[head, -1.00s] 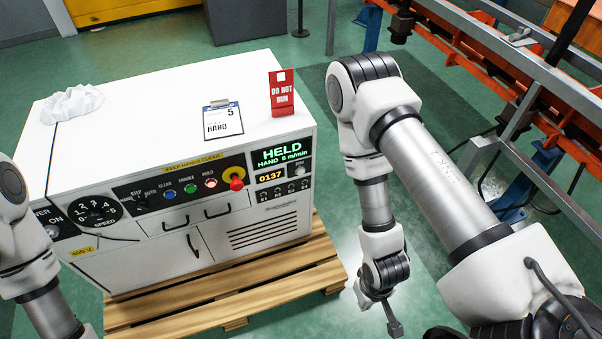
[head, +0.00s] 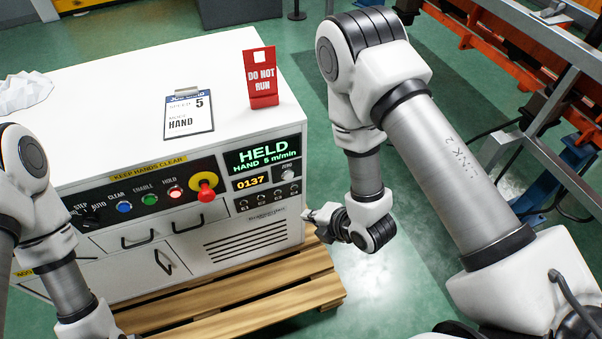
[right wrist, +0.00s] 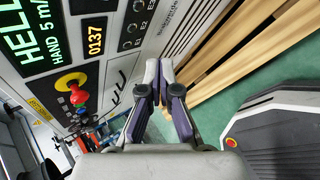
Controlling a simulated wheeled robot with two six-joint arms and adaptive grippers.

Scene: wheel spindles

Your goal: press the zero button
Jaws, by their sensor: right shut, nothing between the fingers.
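The small grey zero button (head: 288,174) sits under its ZERO label on the white cabinet's front panel (head: 262,180), right of the orange 0137 readout (head: 252,181). My right gripper (head: 309,214) is shut and empty. In the head view it points left at the panel's right edge, below and slightly right of the button. In the right wrist view the shut fingers (right wrist: 159,72) lie in front of the cabinet; the readout (right wrist: 95,39) shows there, but I cannot make out the zero button. My left arm shows at the left edge; its gripper is out of view.
The red emergency knob (head: 205,190) and the lit HOLD button (head: 176,197) are left of the readout. Several small sockets lie below it. A red DO NOT RUN sign (head: 262,85) and a clipboard (head: 189,118) are on top. A wooden pallet (head: 290,285) is underneath.

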